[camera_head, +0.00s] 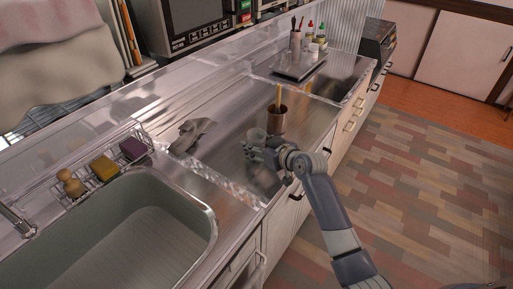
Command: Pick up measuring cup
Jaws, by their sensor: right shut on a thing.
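A pale, clear-looking measuring cup (257,135) is on the steel counter right of the sink, or just above it; I cannot tell which. My right gripper (257,150) comes in from the lower right and is shut on the cup. The gripper and wrist hide the cup's lower part. My left gripper is not in view.
A brown utensil holder (276,121) stands just behind the cup. A crumpled grey cloth (192,134) lies to the left. The sink (130,225) and a wire rack (107,163) with sponges are farther left. A tray (299,66) with bottles stands at the back.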

